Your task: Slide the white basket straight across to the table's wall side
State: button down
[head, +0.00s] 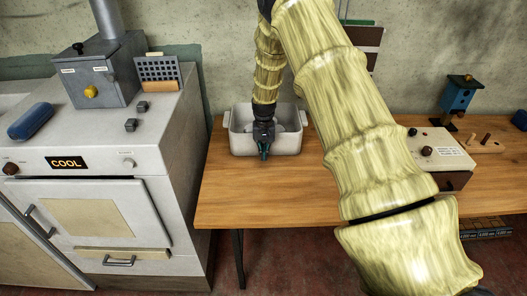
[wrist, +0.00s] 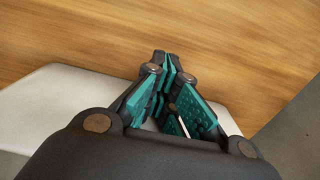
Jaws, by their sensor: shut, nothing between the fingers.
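The white basket (head: 284,144) stands upright on the wooden table (head: 260,190), towards the wall and near the table's left end. My gripper (head: 264,154) is shut and empty, pointing down at the basket's front side, and hides part of that wall. I cannot tell from the head view whether it touches the basket. In the wrist view the closed teal fingertips (wrist: 168,62) are seen against the wood of the table, with part of the white basket (wrist: 70,95) beside and behind them.
A white oven unit (head: 150,160) stands left of the table, with a grey box (head: 98,75) on top. A pale box with a knob (head: 440,150) and a blue birdhouse (head: 458,98) are on the table's right part. The table's front left is clear.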

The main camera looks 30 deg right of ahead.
jog(key=s, duration=0.1)
jog(key=a, duration=0.1)
jog(key=s+p, duration=0.1)
jog(key=shift+s+a+r, duration=0.2)
jog(key=shift+s+a, duration=0.05)
jog(key=shift+s, duration=0.1)
notch_tip(320, 180, up, 10)
jog(key=b, duration=0.2)
jog(key=shift+b, duration=0.3)
